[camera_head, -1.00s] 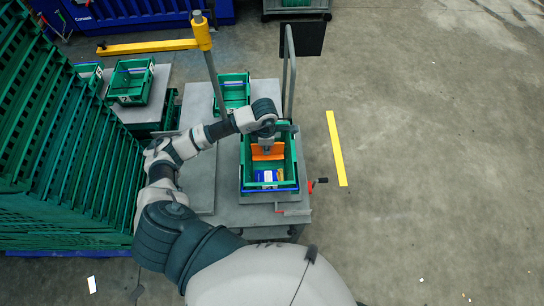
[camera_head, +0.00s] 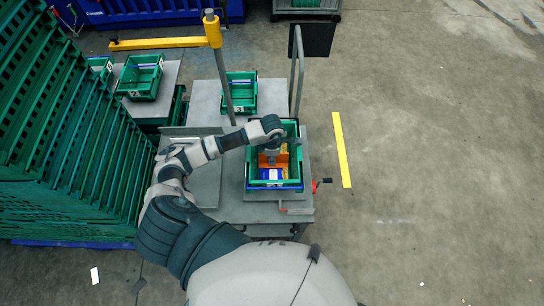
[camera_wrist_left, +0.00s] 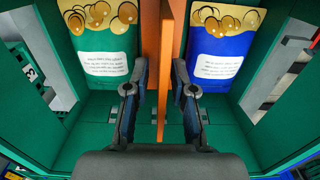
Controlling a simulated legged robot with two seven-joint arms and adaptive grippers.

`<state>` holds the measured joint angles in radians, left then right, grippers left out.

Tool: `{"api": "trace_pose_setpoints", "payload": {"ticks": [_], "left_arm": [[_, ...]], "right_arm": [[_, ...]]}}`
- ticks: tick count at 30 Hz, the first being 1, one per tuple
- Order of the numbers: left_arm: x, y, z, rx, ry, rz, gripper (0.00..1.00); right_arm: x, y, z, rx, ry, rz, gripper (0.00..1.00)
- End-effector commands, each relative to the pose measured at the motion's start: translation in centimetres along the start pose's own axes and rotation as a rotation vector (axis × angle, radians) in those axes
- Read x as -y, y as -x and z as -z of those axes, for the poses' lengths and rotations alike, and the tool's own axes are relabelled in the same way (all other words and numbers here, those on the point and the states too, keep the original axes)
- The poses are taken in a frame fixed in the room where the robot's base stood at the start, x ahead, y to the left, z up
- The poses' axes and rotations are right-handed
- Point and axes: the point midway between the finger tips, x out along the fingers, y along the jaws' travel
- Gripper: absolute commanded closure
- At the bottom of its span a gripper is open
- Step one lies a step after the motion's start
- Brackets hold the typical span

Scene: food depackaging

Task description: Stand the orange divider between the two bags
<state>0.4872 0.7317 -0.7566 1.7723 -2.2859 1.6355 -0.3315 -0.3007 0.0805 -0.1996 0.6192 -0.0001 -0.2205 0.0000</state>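The orange divider (camera_wrist_left: 162,100) stands upright between the two bags in the left wrist view, seen nearly edge-on. The green bag (camera_wrist_left: 103,50) is left of it and the blue bag (camera_wrist_left: 214,50) is right of it; both show pictures of round golden food and a white label. My left gripper (camera_wrist_left: 160,80) is open, with one finger on each side of the divider and narrow gaps beside it. In the head view my left gripper (camera_head: 271,153) is down in the green crate (camera_head: 249,178) and covers part of the divider (camera_head: 284,158). My right gripper is out of view.
The crate stands on a grey cart (camera_head: 230,208) with an upright handle behind it. Another green crate (camera_head: 240,78) stands farther back, and a tall stack of green crates (camera_head: 60,150) fills the left.

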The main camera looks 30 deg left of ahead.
Motion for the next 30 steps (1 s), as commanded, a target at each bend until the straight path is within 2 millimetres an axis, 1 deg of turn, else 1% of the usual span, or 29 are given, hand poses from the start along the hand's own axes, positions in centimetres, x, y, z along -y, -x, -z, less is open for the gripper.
{"api": "trace_pose_setpoints", "payload": {"ticks": [8,11,14,21,24,27,30], "left_arm": [[0.1,0.1,-0.1,0.000,-0.001,-0.001,0.69],[0.0,0.6,-0.1,0.001,-0.001,-0.002,0.69],[-0.1,1.9,-0.1,0.003,-0.002,-0.004,0.69],[-0.1,7.3,-0.1,0.002,-0.002,-0.005,0.69],[-0.1,9.3,-0.1,0.003,-0.002,-0.004,0.69],[-0.1,10.9,0.0,0.002,0.000,-0.003,0.69],[0.0,11.8,0.0,0.001,-0.001,-0.002,0.69]], "right_arm": [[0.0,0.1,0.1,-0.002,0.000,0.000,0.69],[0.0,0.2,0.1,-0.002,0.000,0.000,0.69],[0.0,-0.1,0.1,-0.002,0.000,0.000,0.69],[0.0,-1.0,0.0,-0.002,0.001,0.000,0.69],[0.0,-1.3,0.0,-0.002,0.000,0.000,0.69],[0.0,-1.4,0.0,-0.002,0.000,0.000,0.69],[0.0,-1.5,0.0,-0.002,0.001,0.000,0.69]]}}
